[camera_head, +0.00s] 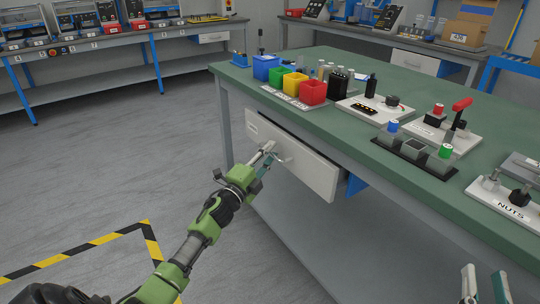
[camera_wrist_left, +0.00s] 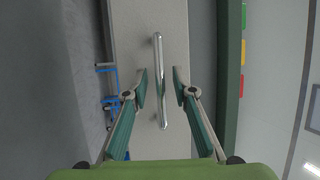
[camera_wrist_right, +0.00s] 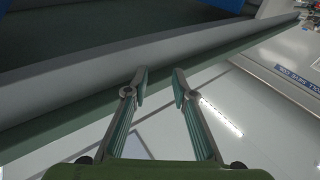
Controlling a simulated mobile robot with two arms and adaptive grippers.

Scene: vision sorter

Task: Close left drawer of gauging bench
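The gauging bench (camera_head: 345,110) has a green top. Its left drawer has a pale front (camera_head: 315,168) under the top's near edge; the front seems to stand a little out, but how far is unclear. My left gripper (camera_head: 270,158) is at the drawer's bar handle. In the left wrist view, the metal handle (camera_wrist_left: 159,60) runs between the two fingers of my left gripper (camera_wrist_left: 161,88), which are apart with gaps on both sides. My right gripper (camera_head: 484,284) is at the lower right; the right wrist view shows its fingers (camera_wrist_right: 160,82) apart and empty.
Colored bins (camera_head: 313,92), gauges and a NUTS tray (camera_head: 510,205) stand on the bench top. A blue part (camera_head: 355,185) shows beside the drawer's right end. Black-and-yellow floor tape (camera_head: 90,243) lies left of my left arm. The floor left of the bench is clear.

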